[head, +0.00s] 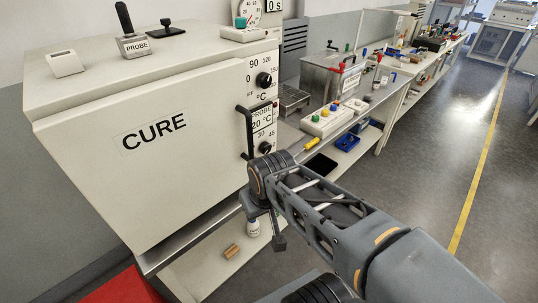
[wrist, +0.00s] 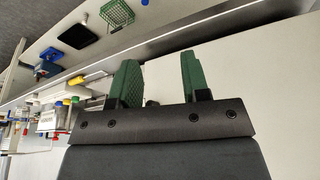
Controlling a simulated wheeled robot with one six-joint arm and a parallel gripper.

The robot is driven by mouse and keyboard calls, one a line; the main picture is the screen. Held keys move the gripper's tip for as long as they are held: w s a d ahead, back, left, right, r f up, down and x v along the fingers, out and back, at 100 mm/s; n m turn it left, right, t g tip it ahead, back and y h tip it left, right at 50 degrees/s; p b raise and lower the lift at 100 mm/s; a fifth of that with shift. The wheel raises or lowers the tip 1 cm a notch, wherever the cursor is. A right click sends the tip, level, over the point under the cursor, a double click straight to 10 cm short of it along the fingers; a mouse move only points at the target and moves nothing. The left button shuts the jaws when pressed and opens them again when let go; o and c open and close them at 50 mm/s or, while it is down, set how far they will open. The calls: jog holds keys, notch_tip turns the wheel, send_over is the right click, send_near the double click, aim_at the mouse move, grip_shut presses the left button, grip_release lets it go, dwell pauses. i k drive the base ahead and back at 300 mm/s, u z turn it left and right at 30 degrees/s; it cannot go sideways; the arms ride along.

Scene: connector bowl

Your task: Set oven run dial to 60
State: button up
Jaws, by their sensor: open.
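The oven (head: 185,120) is a cream box with a door marked CURE, at the left of the head view. On its narrow control panel, a lower black dial (head: 266,147) sits by the marks 30 and 45, partly hidden by my arm, so its full setting cannot be read. An upper black dial (head: 264,80) has °C marks including 90 and 120. My gripper (wrist: 158,78) is open, its two green fingers apart in the wrist view, with pale surface beyond. A small dark bit shows between the finger bases. In the head view the fingers are hidden behind my wrist.
A probe block (head: 133,46) sits on the oven top. A bench (head: 382,98) with a white button box (head: 327,120) runs right. The floor (head: 440,150) is clear.

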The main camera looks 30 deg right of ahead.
aim_at(265, 147)
jog(key=z, duration=0.55)
jog(key=i, duration=0.4)
jog(key=u, duration=1.65)
jog(key=k, duration=0.65)
jog(key=z, duration=0.3)
